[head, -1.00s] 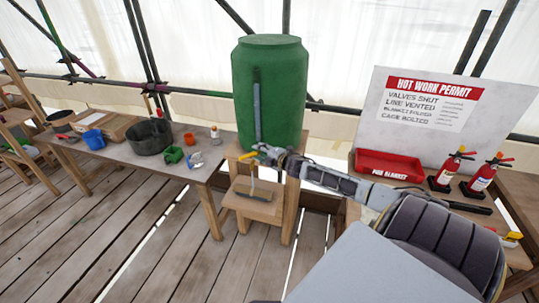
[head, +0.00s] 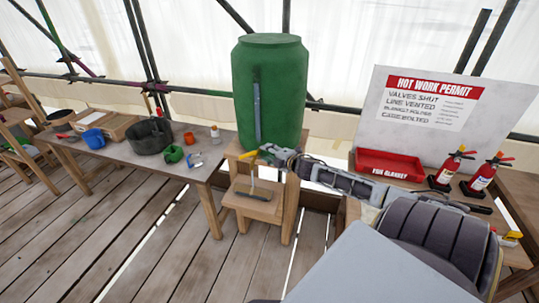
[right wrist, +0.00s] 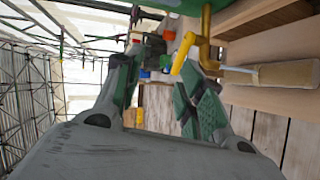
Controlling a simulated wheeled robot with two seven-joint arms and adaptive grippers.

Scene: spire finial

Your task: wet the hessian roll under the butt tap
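The green water butt (head: 285,90) stands on a wooden stand, with a yellow tap (head: 247,155) low on its front. A thin pale line, seemingly running water, drops from the tap to the brown hessian roll (head: 252,194) on the stand's lower shelf. The right wrist view shows the tap (right wrist: 204,42), the pale stream (right wrist: 236,70) and the tan roll (right wrist: 285,75). My right gripper (head: 266,150) is beside the tap. In the right wrist view its fingers (right wrist: 160,75) are spread, with the yellow lever near the right fingertip; contact is unclear. My left gripper is out of view.
The left bench holds a dark tub (head: 150,136), a blue cup (head: 94,139), a green item (head: 172,154) and an orange cup (head: 189,137). At right are a red fire blanket tray (head: 390,166), two extinguishers (head: 447,172) and a permit board (head: 430,110). Open plank floor lies in front.

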